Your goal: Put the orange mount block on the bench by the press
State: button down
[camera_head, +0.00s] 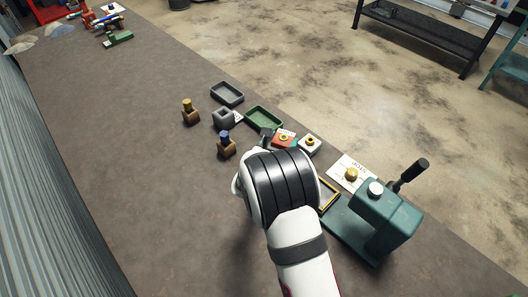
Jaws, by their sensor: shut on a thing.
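The orange mount block (280,143) shows just beyond my wrist, with a brass ring on its top. My gripper (268,136) is mostly hidden behind my own white and black wrist; a dark part of it shows against the left side of the orange block. It is shut on the block. I cannot tell whether the block touches the bench (150,190). The teal press (385,217) with a black handle stands on the bench to the right of my arm.
A white block with a brass ring (309,146) sits right beside the orange one. A green tray (264,117), grey tray (227,93), grey block (222,119) and two brown knobbed pieces stand beyond. A yellow-edged frame (328,194) and white card (346,166) lie near the press.

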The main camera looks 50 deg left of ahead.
jog(key=a+f, duration=0.1)
jog(key=s+a+f, duration=0.1)
jog(key=a, duration=0.1)
jog(key=s+a+f, duration=0.1)
jog(key=a, duration=0.1)
jog(key=shift+s+f, duration=0.15)
jog(key=shift+f, duration=0.05)
notch_tip(320, 180, down, 4)
jog(key=shift+a+f, duration=0.1)
grip_release()
jog(key=shift+s, duration=0.1)
jog(key=v, duration=1.2)
